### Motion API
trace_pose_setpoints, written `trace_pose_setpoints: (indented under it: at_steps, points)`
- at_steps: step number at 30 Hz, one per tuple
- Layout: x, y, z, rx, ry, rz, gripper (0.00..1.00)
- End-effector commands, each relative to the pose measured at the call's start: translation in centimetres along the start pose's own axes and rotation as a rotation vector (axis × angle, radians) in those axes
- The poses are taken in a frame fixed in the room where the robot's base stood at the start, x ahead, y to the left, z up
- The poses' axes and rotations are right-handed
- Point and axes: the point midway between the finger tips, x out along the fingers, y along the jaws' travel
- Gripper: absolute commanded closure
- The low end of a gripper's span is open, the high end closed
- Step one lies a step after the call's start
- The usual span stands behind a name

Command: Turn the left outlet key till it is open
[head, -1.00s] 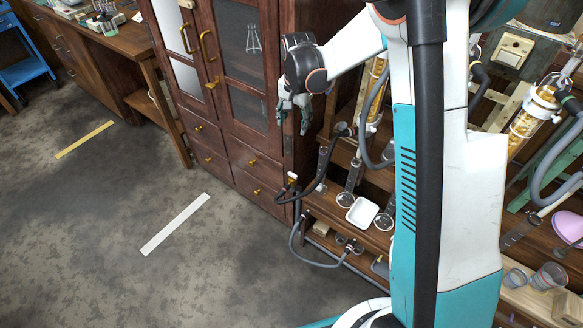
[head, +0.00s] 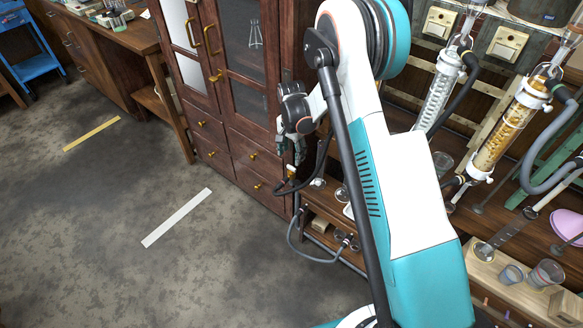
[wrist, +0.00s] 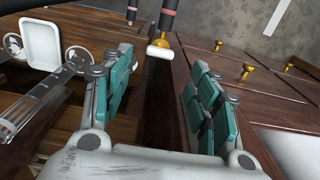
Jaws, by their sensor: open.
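The left outlet key is a small white bar on a brass fitting (wrist: 160,51), with dark, red-banded hose ends beside it. In the wrist view it shows ahead, past the fingertips and between their lines. In the head view the brass and white fitting (head: 291,172) sits at the cabinet's lower right edge, just below the fingers. My gripper (head: 291,150) points down there with its fingers spread. In the wrist view the teal-padded fingers of my gripper (wrist: 160,78) stand wide apart with nothing between them. I see no contact with the key. Its exact turn angle is hard to tell.
A wooden cabinet (head: 213,140) with brass knobs stands close beside the fingers. A grey hose (head: 310,257) loops below the key. A white tray (wrist: 40,45) and glassware lie on the shelf at left in the wrist view.

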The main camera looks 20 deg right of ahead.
Motion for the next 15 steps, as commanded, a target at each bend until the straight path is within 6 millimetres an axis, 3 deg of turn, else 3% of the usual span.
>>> trace_pose_setpoints:
  at_steps: [1, 6, 15]
  points:
    - [1.5, 0.0, 0.0, 0.0, 0.0, 0.0, 0.45]
    - [4.3, 0.0, 0.0, 0.0, 0.0, 0.0, 0.45]
    - [6.6, 0.0, 0.0, 0.0, 0.0, 0.0, 0.45]
